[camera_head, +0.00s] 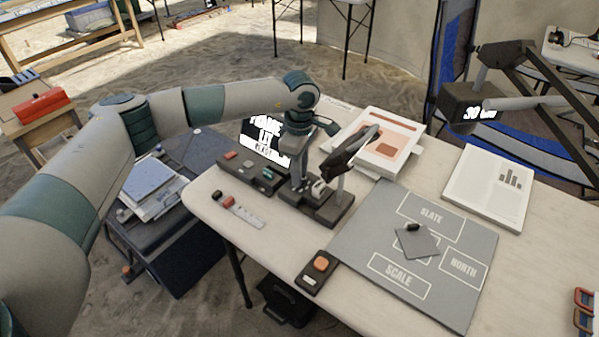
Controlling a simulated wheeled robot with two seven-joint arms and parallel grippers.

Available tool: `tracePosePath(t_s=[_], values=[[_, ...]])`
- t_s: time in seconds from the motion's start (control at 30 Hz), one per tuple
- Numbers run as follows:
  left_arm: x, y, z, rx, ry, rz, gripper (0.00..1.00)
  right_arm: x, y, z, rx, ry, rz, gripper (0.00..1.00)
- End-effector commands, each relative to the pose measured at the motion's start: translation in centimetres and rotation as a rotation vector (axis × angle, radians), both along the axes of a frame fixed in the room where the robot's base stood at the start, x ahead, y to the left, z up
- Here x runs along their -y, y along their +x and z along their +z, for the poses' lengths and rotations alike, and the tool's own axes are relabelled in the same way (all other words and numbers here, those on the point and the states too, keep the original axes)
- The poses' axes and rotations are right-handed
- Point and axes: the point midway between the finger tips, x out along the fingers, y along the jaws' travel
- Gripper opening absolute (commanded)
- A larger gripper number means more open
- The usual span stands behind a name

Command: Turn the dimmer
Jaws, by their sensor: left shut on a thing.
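My left gripper (297,178) points down over the dark base (335,213) of a small stand on the table. It is shut on what seems to be the dimmer, which the fingers mostly hide. A small pale part (318,187) of the base shows just right of the fingers. A dark lamp-like head (345,152) rises on a post from the same base, close to the gripper's right side. I cannot tell how far the dimmer is turned. My right gripper is not in view.
A dark button panel (248,172) and a lit display (265,142) stand left of the gripper. A grey sorting mat (350,240) lies to the right with a dark tile (417,243) on it. A box with an orange button (316,272) is in front. A dark arm (525,75) overhangs the right.

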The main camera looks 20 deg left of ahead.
Motion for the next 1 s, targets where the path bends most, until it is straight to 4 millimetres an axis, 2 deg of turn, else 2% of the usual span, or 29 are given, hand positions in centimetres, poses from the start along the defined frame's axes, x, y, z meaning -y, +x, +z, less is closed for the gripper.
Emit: tracePosePath(t_s=[0.03,0.07,0.1,0.13,0.47,0.63,0.77,0.93,1.0], values=[[0.0,0.1,0.1,0.002,0.000,0.001,0.00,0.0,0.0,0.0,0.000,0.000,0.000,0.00],[0.0,0.1,0.1,0.002,0.000,0.001,0.26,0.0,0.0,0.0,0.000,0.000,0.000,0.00],[0.0,0.1,0.1,0.003,0.000,0.001,0.36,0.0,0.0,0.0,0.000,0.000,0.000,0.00],[0.0,0.1,0.1,0.002,0.000,0.001,0.40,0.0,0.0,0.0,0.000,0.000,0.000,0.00],[0.0,0.0,0.1,0.001,0.000,0.001,0.40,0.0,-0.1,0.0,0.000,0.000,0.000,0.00],[0.0,0.1,0.8,0.002,-0.001,0.001,0.40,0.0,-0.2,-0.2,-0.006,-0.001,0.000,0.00],[0.0,0.1,2.1,0.003,-0.001,0.001,0.40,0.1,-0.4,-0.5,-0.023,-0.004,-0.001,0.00],[0.0,0.1,4.9,0.005,-0.002,0.002,0.40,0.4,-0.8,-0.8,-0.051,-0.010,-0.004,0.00],[0.0,0.1,6.2,0.005,-0.001,0.002,0.40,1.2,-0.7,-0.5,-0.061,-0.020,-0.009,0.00]])
